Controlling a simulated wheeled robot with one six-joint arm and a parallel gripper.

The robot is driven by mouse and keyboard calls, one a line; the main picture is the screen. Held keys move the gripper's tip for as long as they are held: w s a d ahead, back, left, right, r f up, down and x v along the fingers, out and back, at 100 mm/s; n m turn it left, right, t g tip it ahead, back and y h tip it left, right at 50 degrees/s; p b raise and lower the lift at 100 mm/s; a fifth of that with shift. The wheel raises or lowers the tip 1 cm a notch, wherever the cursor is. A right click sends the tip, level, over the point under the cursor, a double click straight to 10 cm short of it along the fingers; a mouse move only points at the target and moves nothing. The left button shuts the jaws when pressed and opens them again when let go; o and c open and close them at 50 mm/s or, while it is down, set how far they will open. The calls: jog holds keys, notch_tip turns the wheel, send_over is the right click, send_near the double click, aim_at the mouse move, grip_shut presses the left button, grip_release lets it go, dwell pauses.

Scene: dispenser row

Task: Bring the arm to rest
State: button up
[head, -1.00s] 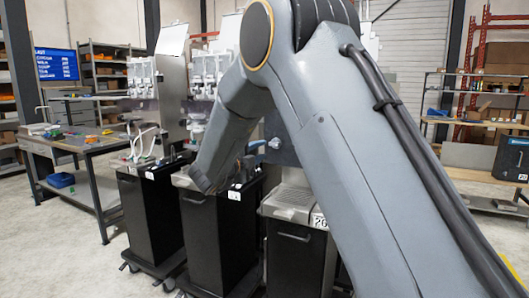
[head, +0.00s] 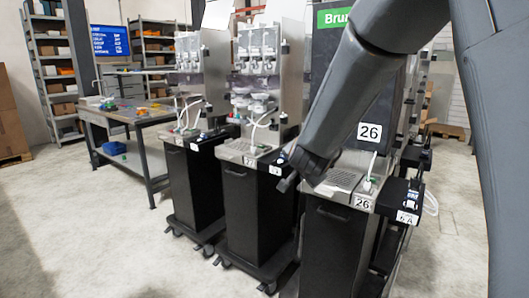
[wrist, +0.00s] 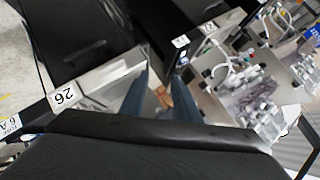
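My arm reaches down from the upper right in the head view. My gripper (head: 288,184) is at its lower end, in front of the dispenser marked 26 (head: 338,182) and close to its tray. In the wrist view, two blue-grey fingers of my gripper (wrist: 161,80) stand apart with a gap between them. A small brownish patch shows in that gap, and I cannot tell what it is. I see nothing clearly held. The tray with the 26 label also shows in the wrist view (wrist: 95,80).
More dispensers on black wheeled cabinets stand to the left, including a middle one (head: 250,205) and a far one (head: 190,185). A workbench (head: 135,115) with a blue bin (head: 114,148) is farther left. The floor at the front left (head: 95,235) is clear.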

jog(key=s+d+f+n+g, duration=0.2)
jog(key=s+f+n+g, duration=0.1)
jog(key=s, duration=0.8)
jog(key=s+d+f+n+g, duration=0.3)
jog(key=s+f+n+g, duration=0.1)
jog(key=s, duration=0.8)
jog(key=s+d+f+n+g, duration=0.3)
jog(key=s+f+g, duration=0.1)
jog(key=s, duration=0.8)
jog(key=shift+f+n+y, duration=0.3)
jog(key=shift+f, duration=0.5)
